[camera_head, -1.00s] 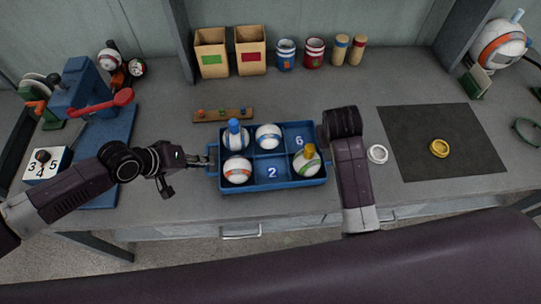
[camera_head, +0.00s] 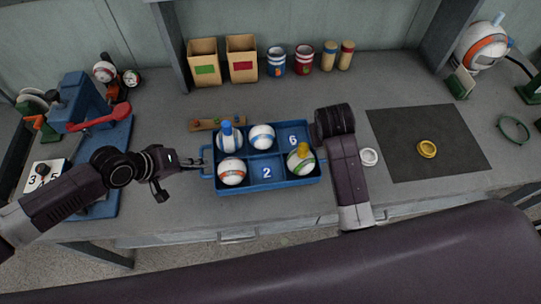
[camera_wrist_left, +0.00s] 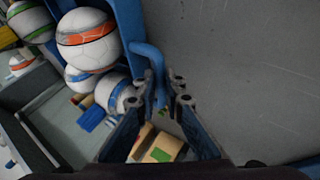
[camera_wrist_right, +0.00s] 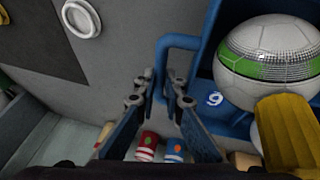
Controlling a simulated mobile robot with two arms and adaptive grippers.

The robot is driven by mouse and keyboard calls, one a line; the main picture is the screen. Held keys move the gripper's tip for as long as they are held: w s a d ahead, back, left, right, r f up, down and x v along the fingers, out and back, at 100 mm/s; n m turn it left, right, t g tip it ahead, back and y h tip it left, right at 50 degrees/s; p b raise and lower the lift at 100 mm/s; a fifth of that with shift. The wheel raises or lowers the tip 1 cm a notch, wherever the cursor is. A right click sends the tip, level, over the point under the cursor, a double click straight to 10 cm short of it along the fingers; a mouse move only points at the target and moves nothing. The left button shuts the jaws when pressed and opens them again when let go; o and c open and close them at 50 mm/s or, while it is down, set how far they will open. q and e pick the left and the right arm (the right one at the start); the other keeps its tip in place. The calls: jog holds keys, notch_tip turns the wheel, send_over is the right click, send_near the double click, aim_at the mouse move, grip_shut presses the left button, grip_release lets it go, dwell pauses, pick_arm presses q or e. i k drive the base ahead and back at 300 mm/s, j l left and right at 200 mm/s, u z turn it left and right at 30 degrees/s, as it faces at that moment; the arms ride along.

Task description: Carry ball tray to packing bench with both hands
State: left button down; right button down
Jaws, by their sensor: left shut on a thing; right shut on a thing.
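The blue ball tray (camera_head: 268,185) is in the middle of the head view, over the bench. The compartments marked 2 and 6 are empty. My left gripper (camera_head: 190,163) is shut on the tray's left handle, which shows between its fingers in the left wrist view (camera_wrist_left: 157,75). My right gripper (camera_wrist_right: 160,92) is shut on the right handle (camera_wrist_right: 178,41); in the head view my right arm hides its fingertips.
A wooden peg strip (camera_head: 217,124) lies right behind the tray, partly overlapped by it. Cardboard boxes (camera_head: 203,63), tins (camera_head: 304,60) and cylinders stand at the back. A blue press (camera_head: 88,101) is left. A white ring (camera_head: 369,157) and dark mat (camera_head: 400,125) are right.

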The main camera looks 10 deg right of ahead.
aim_at(425, 118)
jog(key=i+l+z, duration=0.1)
jog(key=l, duration=0.3)
jog(key=i+l+z, duration=0.1)
jog(key=l, duration=0.25)
jog(key=i+l+z, duration=0.1)
jog(key=l, duration=0.25)
jog(key=i+l+z, duration=0.1)
jog(key=l, duration=0.3)
jog(key=i+l+z, duration=0.1)
jog(key=l, duration=0.25)
jog(key=i+l+z, duration=0.1)
jog(key=i+l, duration=0.1)
jog(key=l, duration=0.1)
